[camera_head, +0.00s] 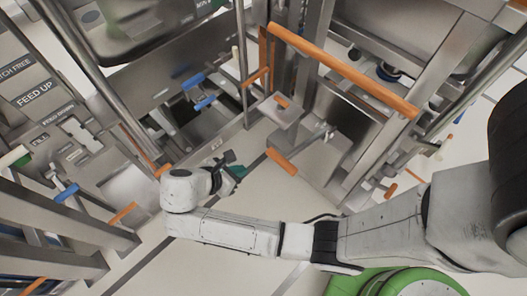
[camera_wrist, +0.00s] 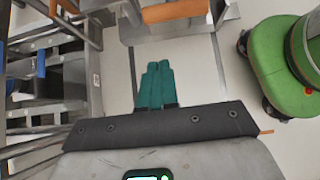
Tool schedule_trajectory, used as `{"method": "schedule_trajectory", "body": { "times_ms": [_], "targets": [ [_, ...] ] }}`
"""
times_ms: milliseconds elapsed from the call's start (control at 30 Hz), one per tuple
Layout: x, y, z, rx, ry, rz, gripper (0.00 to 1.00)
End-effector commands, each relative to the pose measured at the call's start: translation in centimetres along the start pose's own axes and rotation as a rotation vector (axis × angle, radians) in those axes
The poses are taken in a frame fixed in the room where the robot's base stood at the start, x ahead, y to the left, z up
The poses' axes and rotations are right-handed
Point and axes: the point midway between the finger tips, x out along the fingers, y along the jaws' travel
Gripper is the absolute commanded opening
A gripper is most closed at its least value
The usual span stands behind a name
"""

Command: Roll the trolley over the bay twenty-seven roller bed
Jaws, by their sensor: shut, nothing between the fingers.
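A metal frame with a long orange bar (camera_head: 345,72) along its top stands at the upper middle of the head view; it looks like the trolley, but I cannot be sure. My gripper (camera_head: 238,171) is in front of and below this frame, with its teal fingers over the pale floor. In the wrist view the teal fingers (camera_wrist: 155,84) are together, with nothing between them. A metal part with an orange strip (camera_wrist: 175,11) lies beyond the fingertips, apart from them. I cannot pick out the roller bed or a bay number.
Metal machinery with a "FEED UP" label (camera_head: 35,93) and blue handles (camera_head: 66,193) fills the left. Steel beams (camera_head: 65,222) jut in at lower left. A metal rack (camera_wrist: 50,75) stands left of the fingers in the wrist view. Pale floor (camera_wrist: 205,75) is open to their right.

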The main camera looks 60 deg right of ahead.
Motion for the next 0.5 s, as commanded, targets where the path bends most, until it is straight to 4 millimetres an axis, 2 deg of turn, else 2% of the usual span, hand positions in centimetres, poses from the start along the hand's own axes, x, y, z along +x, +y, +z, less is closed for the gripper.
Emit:
{"method": "schedule_trajectory", "body": {
  "times_ms": [500],
  "targets": [
    [9.6,0.0,0.2,0.006,-0.001,-0.003,0.00]
  ]
}}
